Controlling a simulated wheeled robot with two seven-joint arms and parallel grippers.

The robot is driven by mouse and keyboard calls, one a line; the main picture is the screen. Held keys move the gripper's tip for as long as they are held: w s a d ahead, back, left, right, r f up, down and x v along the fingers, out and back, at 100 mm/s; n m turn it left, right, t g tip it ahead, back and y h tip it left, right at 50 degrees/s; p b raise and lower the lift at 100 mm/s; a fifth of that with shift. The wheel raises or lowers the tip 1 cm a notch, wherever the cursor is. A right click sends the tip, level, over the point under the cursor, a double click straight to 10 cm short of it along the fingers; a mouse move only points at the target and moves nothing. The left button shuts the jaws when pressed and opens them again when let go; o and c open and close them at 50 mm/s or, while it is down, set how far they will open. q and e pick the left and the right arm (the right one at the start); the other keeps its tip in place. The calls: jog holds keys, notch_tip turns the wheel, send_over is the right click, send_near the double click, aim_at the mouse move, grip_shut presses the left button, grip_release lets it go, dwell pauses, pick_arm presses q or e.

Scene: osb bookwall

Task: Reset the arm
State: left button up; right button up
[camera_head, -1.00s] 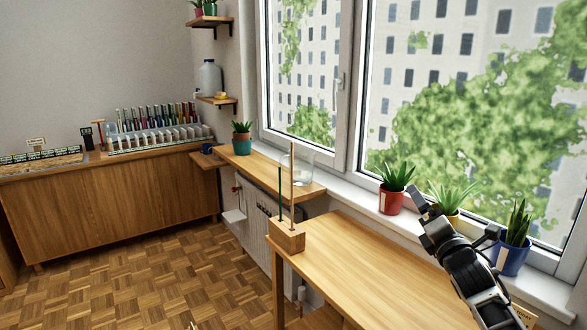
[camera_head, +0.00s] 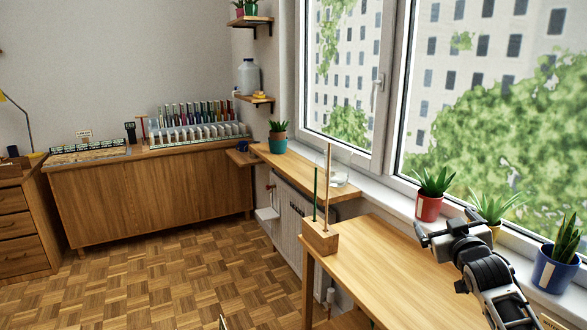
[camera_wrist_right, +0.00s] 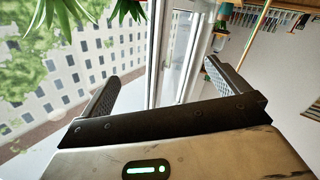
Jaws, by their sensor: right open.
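My right gripper (camera_head: 446,224) is raised over the right part of the wooden table by the window, in front of the potted plants. Its jaws are open and empty. My left gripper does not show in either view.
A wooden block (camera_head: 320,240) with upright rods stands on the near table's left corner. A red pot (camera_head: 429,207) and a blue pot (camera_head: 553,270) stand on the sill close to my right arm. A sideboard (camera_head: 150,195) stands at the back left; the parquet floor (camera_head: 170,280) before it is mostly clear.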

jog(key=s+a+f+g+y, duration=0.25)
jog(key=s+a+f, duration=0.45)
jog(key=s+f, duration=0.55)
jog(key=s+a+f+g+y, duration=0.1)
jog(key=s+a+f+g, duration=0.2)
jog(key=s+a+f, duration=0.65)
jog(key=s+a+f+g, duration=0.1)
jog(key=s+f, duration=0.2)
jog(key=s, duration=0.5)
jog(key=s+a+f+g, duration=0.1)
jog(key=s+f, duration=0.2)
jog(key=s, duration=0.5)
jog(key=shift+f+y, duration=0.35)
jog(key=shift+y, duration=0.1)
jog(key=shift+s+a, duration=0.1)
